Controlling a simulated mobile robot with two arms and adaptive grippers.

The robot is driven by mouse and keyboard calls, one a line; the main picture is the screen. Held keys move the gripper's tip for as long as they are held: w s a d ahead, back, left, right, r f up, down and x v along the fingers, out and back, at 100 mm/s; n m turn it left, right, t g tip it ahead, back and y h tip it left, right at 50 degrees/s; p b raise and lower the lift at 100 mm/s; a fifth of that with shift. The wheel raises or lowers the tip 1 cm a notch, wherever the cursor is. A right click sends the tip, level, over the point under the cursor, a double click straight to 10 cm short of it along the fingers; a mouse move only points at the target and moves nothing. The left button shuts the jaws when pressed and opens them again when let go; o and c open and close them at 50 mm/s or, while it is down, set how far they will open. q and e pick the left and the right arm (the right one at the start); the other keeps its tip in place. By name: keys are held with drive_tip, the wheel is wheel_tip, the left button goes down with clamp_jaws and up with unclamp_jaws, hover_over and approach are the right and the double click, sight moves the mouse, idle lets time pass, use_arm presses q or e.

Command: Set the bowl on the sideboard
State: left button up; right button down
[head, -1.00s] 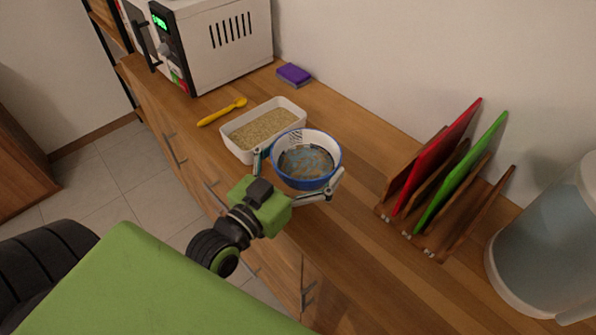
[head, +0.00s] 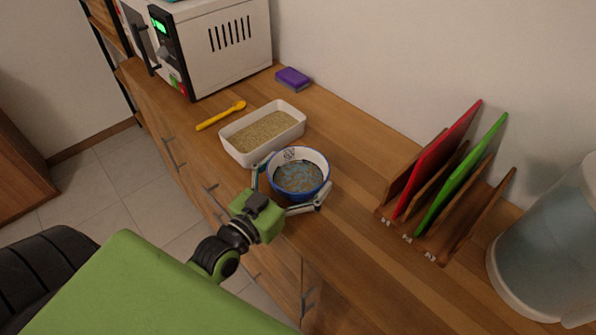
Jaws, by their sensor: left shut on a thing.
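The bowl (head: 299,176) is round, blue outside and along the rim, with a patterned inside. It is at the sideboard (head: 345,215), in front of a white tray. I cannot tell for sure whether its base touches the wood. My left gripper (head: 290,188) has one finger on each side of the bowl and is shut on it. The lower part of the bowl is partly hidden by the gripper. My right gripper is not in view.
A white tray of grain (head: 264,133) stands just behind the bowl. A yellow spoon (head: 221,116), a purple sponge (head: 292,78) and a microwave (head: 215,45) are farther back. A rack with red and green boards (head: 440,185) and a clear container (head: 550,245) stand right.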

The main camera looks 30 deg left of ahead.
sight(280, 192)
use_arm(q)
drive_tip(key=o, duration=1.1)
drive_tip(key=shift+f, duration=0.1)
drive_tip(key=shift+s, duration=0.2)
drive_tip(key=s, duration=0.3)
drive_tip(key=s+a+p, duration=0.1)
drive_tip(key=s, duration=0.3)
drive_tip(key=s+p, duration=0.1)
drive_tip(key=s, duration=0.3)
drive_tip(key=shift+s+a, duration=0.2)
drive_tip(key=shift+a, duration=0.1)
